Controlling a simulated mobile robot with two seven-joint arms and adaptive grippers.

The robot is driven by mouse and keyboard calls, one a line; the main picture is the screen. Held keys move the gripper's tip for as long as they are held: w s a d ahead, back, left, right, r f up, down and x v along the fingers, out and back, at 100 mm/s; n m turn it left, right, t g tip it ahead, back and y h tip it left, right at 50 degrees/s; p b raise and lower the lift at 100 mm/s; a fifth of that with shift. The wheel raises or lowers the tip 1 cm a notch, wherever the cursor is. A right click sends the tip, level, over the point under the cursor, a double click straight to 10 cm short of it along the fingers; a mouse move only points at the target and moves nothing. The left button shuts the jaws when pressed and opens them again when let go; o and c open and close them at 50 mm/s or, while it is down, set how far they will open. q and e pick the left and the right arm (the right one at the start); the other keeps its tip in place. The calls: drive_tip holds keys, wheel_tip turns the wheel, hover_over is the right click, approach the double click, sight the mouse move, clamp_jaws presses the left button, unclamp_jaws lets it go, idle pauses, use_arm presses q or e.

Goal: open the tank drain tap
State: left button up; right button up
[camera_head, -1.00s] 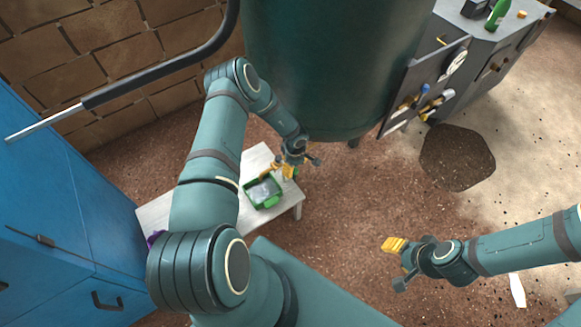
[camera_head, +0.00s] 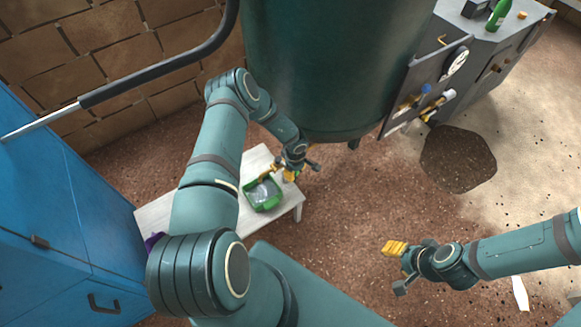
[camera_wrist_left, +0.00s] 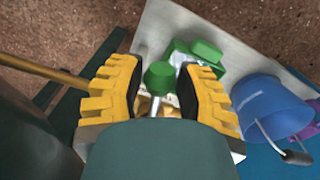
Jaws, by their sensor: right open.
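The big dark green tank (camera_head: 335,65) stands at the top middle of the head view. My left gripper (camera_head: 279,173) is low beside its base, over the white bench. In the left wrist view its yellow fingers (camera_wrist_left: 159,95) are open, one on each side of a green knob (camera_wrist_left: 158,75) on a metal stem, which looks like the tap handle. Gaps show between knob and fingers. A brass-coloured pipe (camera_wrist_left: 45,70) runs in from the left. The tap itself is not clear in the head view. My right gripper (camera_head: 393,262) is open and empty over the floor at the right.
A green tray (camera_head: 264,195) sits on the white bench (camera_head: 293,203) below my left gripper. A blue container (camera_wrist_left: 268,108) with a handle shows in the wrist view. A blue cabinet (camera_head: 55,210) stands left, a grey cabinet (camera_head: 490,50) top right.

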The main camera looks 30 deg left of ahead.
use_arm(q)
drive_tip(key=shift+c, duration=1)
drive_tip(key=shift+w+n, duration=1.15)
drive_tip(key=shift+n, duration=0.45)
drive_tip(key=w+n, duration=0.2)
drive_tip(key=n, duration=0.1)
drive_tip(key=shift+w+a, duration=0.1)
drive_tip(key=shift+a, duration=0.25)
